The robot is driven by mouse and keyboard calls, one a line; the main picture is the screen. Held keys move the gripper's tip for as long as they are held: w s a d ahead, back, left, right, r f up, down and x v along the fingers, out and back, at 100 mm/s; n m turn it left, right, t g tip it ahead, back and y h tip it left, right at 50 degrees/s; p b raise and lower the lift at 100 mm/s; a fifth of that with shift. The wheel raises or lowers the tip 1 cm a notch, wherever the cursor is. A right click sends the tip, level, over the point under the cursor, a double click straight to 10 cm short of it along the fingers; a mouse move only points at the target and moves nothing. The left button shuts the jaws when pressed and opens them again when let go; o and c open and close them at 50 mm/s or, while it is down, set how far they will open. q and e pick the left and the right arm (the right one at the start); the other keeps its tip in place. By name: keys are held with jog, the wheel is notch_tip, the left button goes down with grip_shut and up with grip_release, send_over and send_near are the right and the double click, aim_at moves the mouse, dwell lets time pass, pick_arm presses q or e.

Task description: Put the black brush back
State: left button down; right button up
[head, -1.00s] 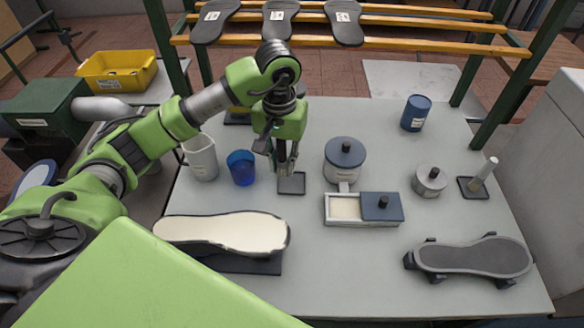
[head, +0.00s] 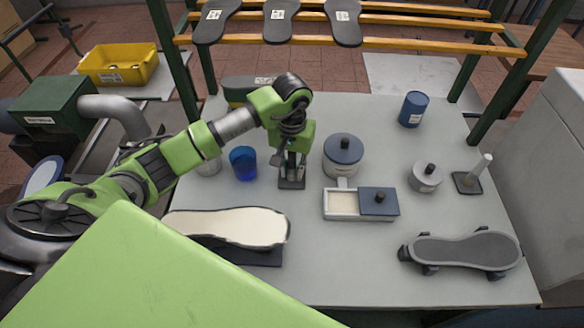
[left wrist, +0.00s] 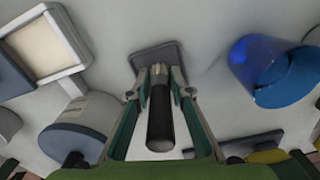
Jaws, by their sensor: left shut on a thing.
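My left gripper (head: 292,172) is shut on the black brush. In the left wrist view the brush (left wrist: 160,125) shows its black handle and a lighter metal part between the fingers (left wrist: 160,85). A small dark square holder (head: 292,184) lies on the table right at the fingertips; it also shows in the left wrist view (left wrist: 150,54). The brush end is over or at this holder; I cannot tell whether it touches. In the head view the fingers largely hide the brush. My right gripper is not in view.
A blue cup (head: 243,163) stands close left of the gripper, a blue-lidded pot (head: 343,155) close right. A shallow box (head: 342,205) lies in front right. A pale-handled brush (head: 478,170) stands in another holder at right.

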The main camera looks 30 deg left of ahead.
pick_arm(q)
jog(key=c, duration=1.8)
grip_release()
jog(key=shift+f, duration=0.1)
notch_tip(320, 180, up, 11)
jog(key=b, duration=0.3)
jog(key=shift+r, duration=0.7)
jog(key=shift+s+f, duration=0.1)
